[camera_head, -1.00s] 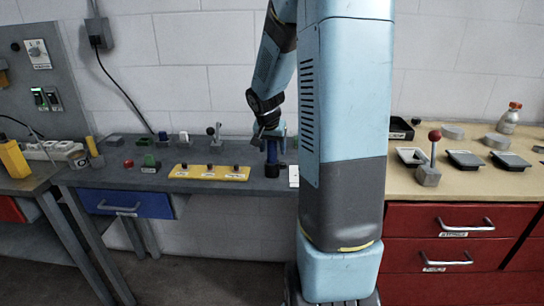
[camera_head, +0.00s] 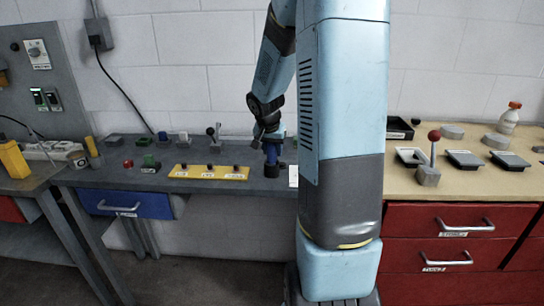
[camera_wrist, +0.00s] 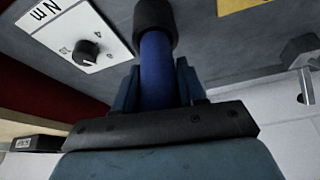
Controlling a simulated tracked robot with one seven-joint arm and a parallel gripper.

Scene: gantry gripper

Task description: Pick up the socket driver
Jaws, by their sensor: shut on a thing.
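The socket driver (camera_head: 271,154) has a blue shaft with a black cylinder at its lower end. It stands upright on the grey bench, to the left of my column. My gripper (camera_head: 271,142) is above it with the fingers around its upper part. In the wrist view, my gripper (camera_wrist: 157,88) is shut on the blue shaft of the socket driver (camera_wrist: 158,62), and the black cylinder fills the top middle. I cannot tell whether its lower end touches the bench. My wrist partly hides its top in the head view.
A yellow panel with several black knobs (camera_head: 208,173) lies left of the driver. A small lever (camera_head: 213,134) stands behind it. A white dial plate (camera_wrist: 75,38) shows in the wrist view. The tan bench (camera_head: 455,190) with a red-balled lever (camera_head: 429,165) is at right.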

